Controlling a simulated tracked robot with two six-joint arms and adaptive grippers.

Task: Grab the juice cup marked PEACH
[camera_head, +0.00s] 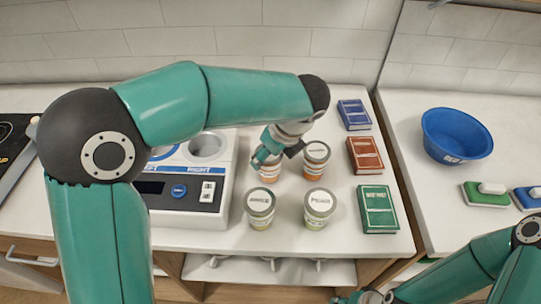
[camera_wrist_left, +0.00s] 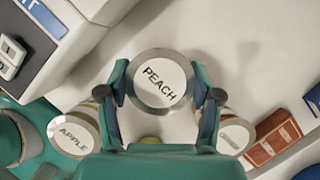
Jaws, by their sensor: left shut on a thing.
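The cup marked PEACH shows its pale lid in the left wrist view (camera_wrist_left: 160,78), between the two fingers. My left gripper (camera_wrist_left: 160,98) is shut on this cup, one finger on each side. In the head view the gripper (camera_head: 270,153) comes down at the back left of the cup group, around an orange-banded cup (camera_head: 268,178) that it partly hides. I cannot tell whether the cup is off the table. My right arm is at the lower right of the head view; its gripper (camera_head: 350,298) is mostly cut off by the bottom edge.
A cup marked APPLE (camera_wrist_left: 72,134) and another cup (camera_wrist_left: 234,135) stand close by. The head view shows neighbouring cups (camera_head: 316,160), (camera_head: 260,208) and (camera_head: 319,207). A white device (camera_head: 205,205) is left, books (camera_head: 365,155) right, and a blue bowl (camera_head: 457,135) farther right.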

